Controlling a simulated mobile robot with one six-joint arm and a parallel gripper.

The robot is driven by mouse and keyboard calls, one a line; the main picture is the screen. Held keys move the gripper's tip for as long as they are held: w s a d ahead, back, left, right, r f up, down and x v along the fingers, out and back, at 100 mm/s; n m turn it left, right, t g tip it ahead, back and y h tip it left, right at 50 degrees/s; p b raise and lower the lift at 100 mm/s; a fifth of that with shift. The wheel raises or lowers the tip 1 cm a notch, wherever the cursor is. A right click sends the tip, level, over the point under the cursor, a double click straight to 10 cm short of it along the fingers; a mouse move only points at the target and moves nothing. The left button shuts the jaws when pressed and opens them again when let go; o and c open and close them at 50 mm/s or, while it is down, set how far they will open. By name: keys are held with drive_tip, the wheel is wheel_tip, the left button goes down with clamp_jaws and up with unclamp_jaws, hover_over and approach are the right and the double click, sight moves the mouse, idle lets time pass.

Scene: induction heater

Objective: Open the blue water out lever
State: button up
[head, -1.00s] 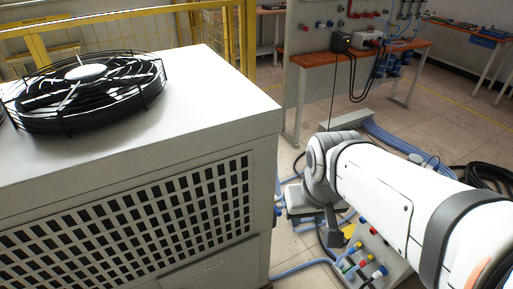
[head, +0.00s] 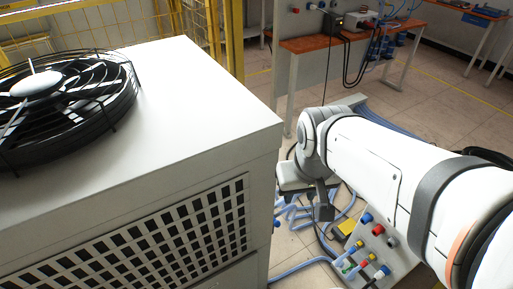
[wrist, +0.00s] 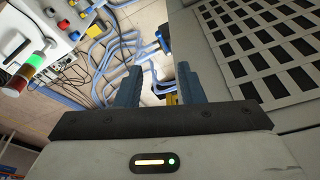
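My gripper (wrist: 159,84) is open in the wrist view, its two blue-grey fingers apart with nothing held between them. Beyond the fingertips, a small blue fitting (wrist: 163,40) sticks out from the side of the grey cabinet; it may be the blue water out lever, but its shape is too small to tell. A small yellow part (wrist: 171,98) shows beside the right finger, partly hidden by it. In the head view a small blue piece (head: 277,222) shows at the cabinet's right edge, apart from my gripper.
The cabinet (head: 200,100) with a top fan (head: 65,95) fills the left. Blue hoses (head: 300,268) lie on the floor. A panel with coloured connectors (head: 375,245) stands below my arm. A yellow fence (head: 235,40) and orange-topped table (head: 320,42) stand behind.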

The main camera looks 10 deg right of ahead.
drive_tip(key=w+d+f+n+g+b, duration=0.25)
drive_tip(key=w+f+b, duration=0.55)
drive_tip(key=w+f, duration=0.8)
drive_tip(key=w+f+b, duration=0.1)
drive_tip(key=f, duration=0.6)
drive_tip(key=w+a+f+n+y, duration=0.1)
drive_tip(key=w+f, duration=0.1)
drive_tip(key=f, duration=0.6)
drive_tip(key=w+f+n+g+y+b, duration=0.1)
drive_tip(key=f, duration=0.7)
drive_tip(key=shift+w+a+f+b, duration=0.15)
drive_tip(key=shift+a+f+b, duration=0.05)
drive_tip(key=shift+a+b, duration=0.2)
drive_tip(key=shift+c, duration=0.4)
clamp_jaws()
